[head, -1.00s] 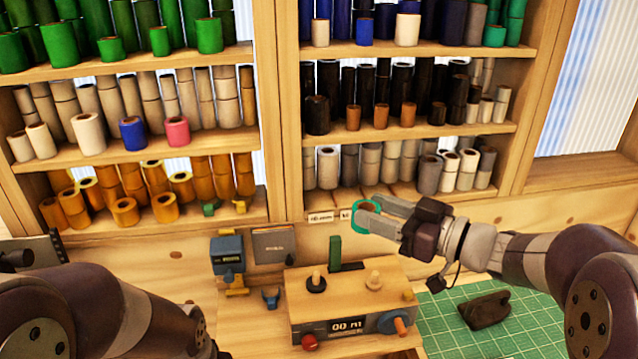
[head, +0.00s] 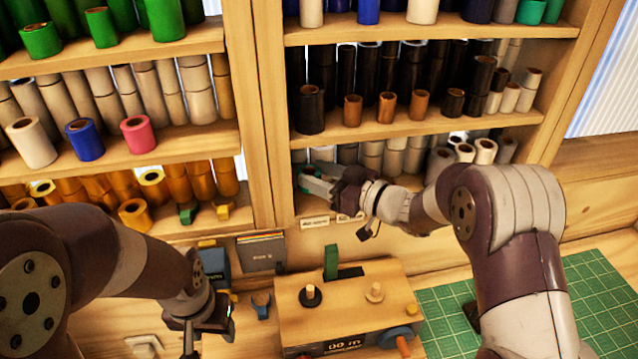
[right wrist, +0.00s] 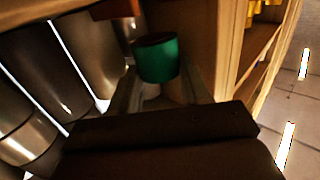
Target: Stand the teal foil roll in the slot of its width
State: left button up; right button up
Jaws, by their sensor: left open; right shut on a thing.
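My right gripper (head: 312,182) is shut on the teal foil roll (right wrist: 157,60) and reaches into the lowest shelf bay (head: 300,208) of the right-hand rack. In the head view only a little teal shows by the fingertips; the right wrist view shows the roll between the fingers, with its open end visible. Grey and silver rolls (right wrist: 75,55) stand close to the left of it there. I cannot tell whether the roll touches the shelf. My left gripper (head: 190,345) is open and empty, low at the left of the head view, its tips partly out of frame.
Small labels (head: 315,221) sit on the bay's front edge. A wooden upright (head: 255,110) parts the two racks. Below is a wooden device with pegs (head: 345,300), and a green cutting mat (head: 445,320) lies at the right. Shelves above hold black and copper rolls (head: 387,107).

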aim_at(320, 206)
jog(key=f, duration=0.1)
jog(key=f+p, duration=0.1)
jog(key=shift+s+f, duration=0.3)
jog(key=shift+f, duration=0.05)
jog(key=shift+s+d+f, duration=0.1)
jog(key=shift+s+f, duration=0.2)
jog(key=shift+f, duration=0.05)
jog(key=shift+w+f, duration=0.2)
jog(key=o, duration=1.1)
jog(key=shift+w, duration=0.1)
jog(key=shift+c, duration=0.2)
pick_arm(q)
jog(key=shift+s+r, duration=0.4)
jog(key=shift+r, duration=0.45)
pick_arm(e)
jog(key=shift+s+r, duration=0.1)
jog(key=shift+s, duration=0.1)
jog(key=shift+r, duration=0.1)
pick_arm(q)
notch_tip(320, 206, down, 4)
jog(key=b, duration=0.3)
jog(key=shift+b, duration=0.4)
pick_arm(e)
jog(key=v, duration=1.1)
jog(key=shift+s+d, duration=0.15)
jog(key=shift+d, duration=0.25)
